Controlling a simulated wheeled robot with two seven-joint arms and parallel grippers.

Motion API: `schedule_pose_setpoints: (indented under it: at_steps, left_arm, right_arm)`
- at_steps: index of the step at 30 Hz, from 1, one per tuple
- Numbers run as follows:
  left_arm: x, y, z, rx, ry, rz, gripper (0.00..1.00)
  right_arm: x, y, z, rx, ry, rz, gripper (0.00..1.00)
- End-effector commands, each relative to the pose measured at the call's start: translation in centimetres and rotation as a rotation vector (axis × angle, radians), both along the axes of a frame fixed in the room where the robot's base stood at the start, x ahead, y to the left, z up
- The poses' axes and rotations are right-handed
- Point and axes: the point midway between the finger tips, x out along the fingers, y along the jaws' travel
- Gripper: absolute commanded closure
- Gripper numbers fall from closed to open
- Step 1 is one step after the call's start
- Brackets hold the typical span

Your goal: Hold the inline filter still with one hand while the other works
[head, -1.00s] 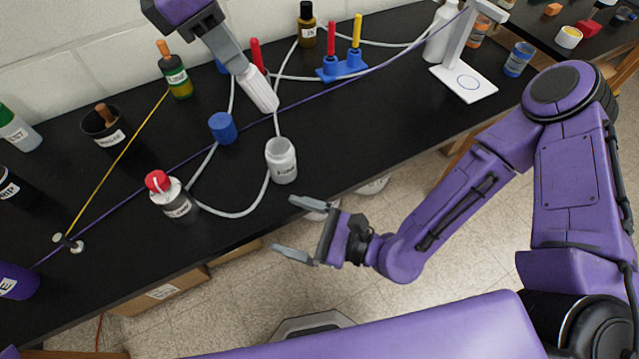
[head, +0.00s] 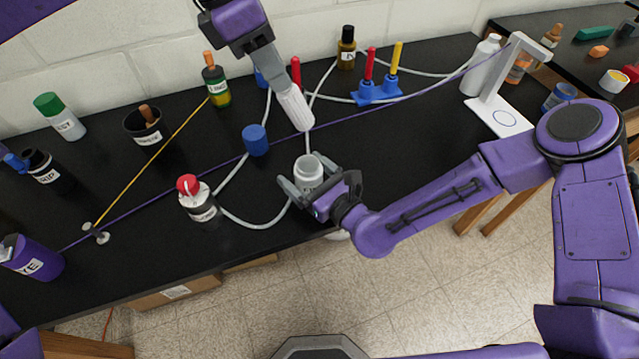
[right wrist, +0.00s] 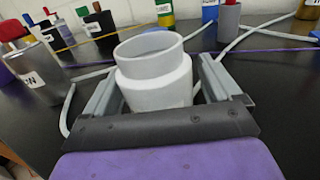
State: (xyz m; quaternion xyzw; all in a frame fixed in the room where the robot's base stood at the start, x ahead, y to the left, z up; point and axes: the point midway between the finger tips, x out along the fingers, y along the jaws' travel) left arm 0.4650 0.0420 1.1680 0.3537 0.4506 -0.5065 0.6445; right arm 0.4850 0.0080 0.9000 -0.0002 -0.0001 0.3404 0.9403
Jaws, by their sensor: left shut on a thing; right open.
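The inline filter appears to be the white open-topped canister (head: 308,168) standing upright on the black bench, with clear hoses running to its sides. In the right wrist view its body (right wrist: 155,75) fills the middle and its mouth is uncovered. My right gripper (head: 308,180) is open, with one finger on each side of the canister; the wrist view shows a gap at the left finger. My left gripper (head: 281,84) is shut on a white ribbed cartridge (head: 296,108), held tilted above and behind the canister. A blue cap (head: 255,140) stands on the bench to the left.
A blue stand with red and yellow rods (head: 376,93) is behind. A white stand (head: 497,118) is at right. A purple cord and yellow cord cross the bench. The front bench edge is close.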

Motion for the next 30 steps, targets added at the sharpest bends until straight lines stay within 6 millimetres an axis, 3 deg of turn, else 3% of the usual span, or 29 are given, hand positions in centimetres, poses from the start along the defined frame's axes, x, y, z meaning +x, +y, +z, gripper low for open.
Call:
schedule_pose_setpoints:
  at_steps: [9, 14, 15, 30]
  left_arm:
    - [0.0, 0.0, 0.0, 0.0, 0.0, 0.0, 1.0]
    - [0.0, 0.0, 0.0, 0.0, 0.0, 0.0, 1.0]
    - [0.0, 0.0, 0.0, 0.0, 0.0, 0.0, 1.0]
    - [0.0, 0.0, -2.8, 0.0, 0.001, 0.0, 1.0]
  right_arm:
    - [0.2, 0.3, 0.0, 0.001, 0.001, 0.001, 0.13]
    - [0.2, 0.2, 0.0, 0.001, 0.001, 0.001, 0.65]
    - [0.2, 0.2, 0.0, 0.001, 0.001, 0.001, 0.69]
    - [0.2, 0.2, 0.0, 0.0, 0.0, 0.0, 0.69]
